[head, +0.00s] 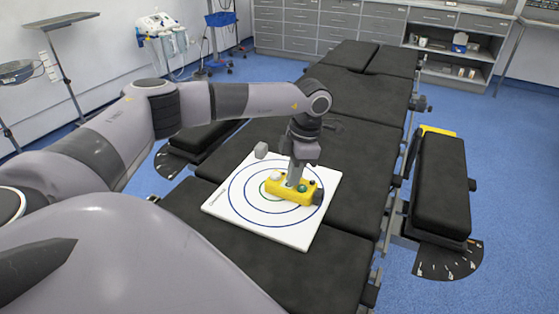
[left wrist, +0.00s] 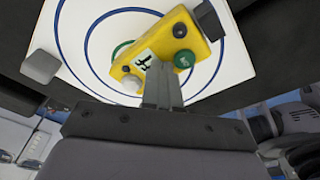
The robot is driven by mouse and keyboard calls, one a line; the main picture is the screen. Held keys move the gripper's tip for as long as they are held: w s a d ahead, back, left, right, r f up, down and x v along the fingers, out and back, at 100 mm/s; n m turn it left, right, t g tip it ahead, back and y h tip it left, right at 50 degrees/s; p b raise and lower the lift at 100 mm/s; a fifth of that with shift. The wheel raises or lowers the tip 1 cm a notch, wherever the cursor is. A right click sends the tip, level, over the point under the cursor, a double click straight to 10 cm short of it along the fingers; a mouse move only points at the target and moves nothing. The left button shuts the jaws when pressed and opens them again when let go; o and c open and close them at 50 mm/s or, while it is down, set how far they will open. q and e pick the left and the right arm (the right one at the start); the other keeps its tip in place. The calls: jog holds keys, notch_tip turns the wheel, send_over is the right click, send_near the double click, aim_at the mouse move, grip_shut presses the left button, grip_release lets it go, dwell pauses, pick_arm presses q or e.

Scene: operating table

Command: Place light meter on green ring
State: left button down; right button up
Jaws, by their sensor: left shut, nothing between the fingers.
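The yellow light meter (head: 290,193) lies on a white board (head: 307,232) with concentric rings, on the black operating table. It has dark knobs, a green button, a white dome and a black end piece; it also shows in the left wrist view (left wrist: 160,52). The green ring (left wrist: 119,50) is a small inner ring, and the meter covers much of it. My left gripper (head: 293,180) is shut and empty, with its fingertips (left wrist: 160,85) just over the meter. Whether they touch it I cannot tell. My right gripper is not in view.
A grey block (head: 261,150) shows near the board's back edge. The black operating table (head: 365,95) extends behind, with a padded side rest (head: 441,185) at right. Grey cabinets (head: 320,25) and a trolley stand at the back. The table pads behind the board look clear.

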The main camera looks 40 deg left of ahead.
pick_arm(q)
jog(key=shift+s+a+r, duration=0.1)
jog(key=shift+r, duration=0.15)
jog(key=shift+r+p, duration=0.15)
jog(key=shift+p, duration=0.25)
jog(key=w+d+b, duration=0.1)
jog(key=w+d, duration=0.1)
jog(key=w, duration=0.1)
jog(key=w+d+b, duration=0.1)
jog(key=w+d, duration=0.1)
jog(key=w, duration=0.1)
jog(key=w+d, duration=0.2)
jog(key=w, duration=0.1)
jog(key=shift+b, duration=0.4)
jog(key=shift+w+d, duration=0.35)
jog(key=shift+w, duration=0.2)
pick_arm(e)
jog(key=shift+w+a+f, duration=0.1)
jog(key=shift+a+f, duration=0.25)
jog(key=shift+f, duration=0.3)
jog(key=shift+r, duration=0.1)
